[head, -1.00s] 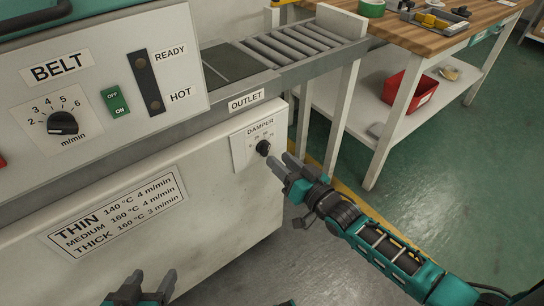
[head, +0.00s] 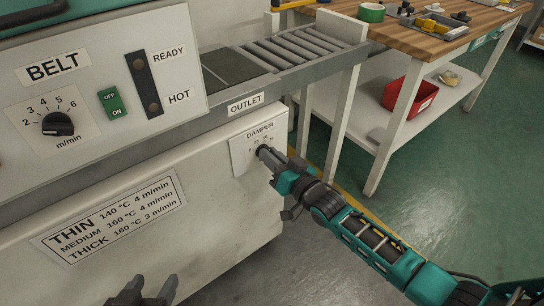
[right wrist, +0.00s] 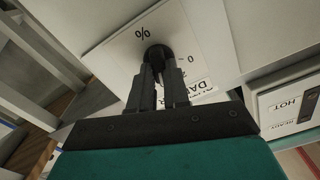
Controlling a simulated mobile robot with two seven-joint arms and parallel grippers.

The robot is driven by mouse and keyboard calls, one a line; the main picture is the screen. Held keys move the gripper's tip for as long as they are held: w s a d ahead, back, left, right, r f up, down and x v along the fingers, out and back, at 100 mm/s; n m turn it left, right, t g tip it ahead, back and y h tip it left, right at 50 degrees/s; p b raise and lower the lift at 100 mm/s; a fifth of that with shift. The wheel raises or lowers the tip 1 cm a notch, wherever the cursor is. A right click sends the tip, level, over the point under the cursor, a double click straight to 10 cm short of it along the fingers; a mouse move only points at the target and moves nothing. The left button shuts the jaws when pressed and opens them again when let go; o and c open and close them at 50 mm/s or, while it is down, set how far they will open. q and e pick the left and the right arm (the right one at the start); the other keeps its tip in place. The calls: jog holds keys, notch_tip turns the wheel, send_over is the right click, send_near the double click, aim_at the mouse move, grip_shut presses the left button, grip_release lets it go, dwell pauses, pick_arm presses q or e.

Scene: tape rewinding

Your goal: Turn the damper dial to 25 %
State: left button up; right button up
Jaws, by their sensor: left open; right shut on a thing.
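The damper dial is a small black knob on a white plate (head: 240,157) marked DAMPER, on the front of the pale machine. In the head view my right gripper (head: 264,152) covers most of the knob. In the right wrist view the black damper dial (right wrist: 158,54) sits between the fingertips of my right gripper (right wrist: 160,70), which is shut on it. Some of the plate's scale is hidden, so I cannot tell where the dial points. My left gripper (head: 148,285) is open and empty at the bottom edge of the head view, in front of the machine's lower panel.
The belt dial (head: 58,124) and green switch (head: 112,103) are on the upper panel. A roller outlet (head: 290,45) runs above and behind the damper plate. A workbench (head: 430,40) with a red bin (head: 410,94) below stands right.

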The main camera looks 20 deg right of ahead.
grip_shut()
pick_arm(q)
jog(key=shift+a+r, duration=0.1)
jog(key=shift+r, duration=0.05)
pick_arm(e)
jog(key=shift+n, duration=0.3)
pick_arm(q)
jog(key=p, duration=0.1)
jog(key=r+p, duration=0.1)
jog(key=shift+s+a+p, duration=0.15)
jog(key=shift+a+p, duration=0.15)
pick_arm(e)
jog(key=n, duration=0.7)
jog(key=shift+s+a, duration=0.1)
jog(key=shift+a, duration=0.1)
pick_arm(q)
jog(key=shift+f, duration=0.1)
pick_arm(e)
jog(key=o, duration=0.6)
grip_release()
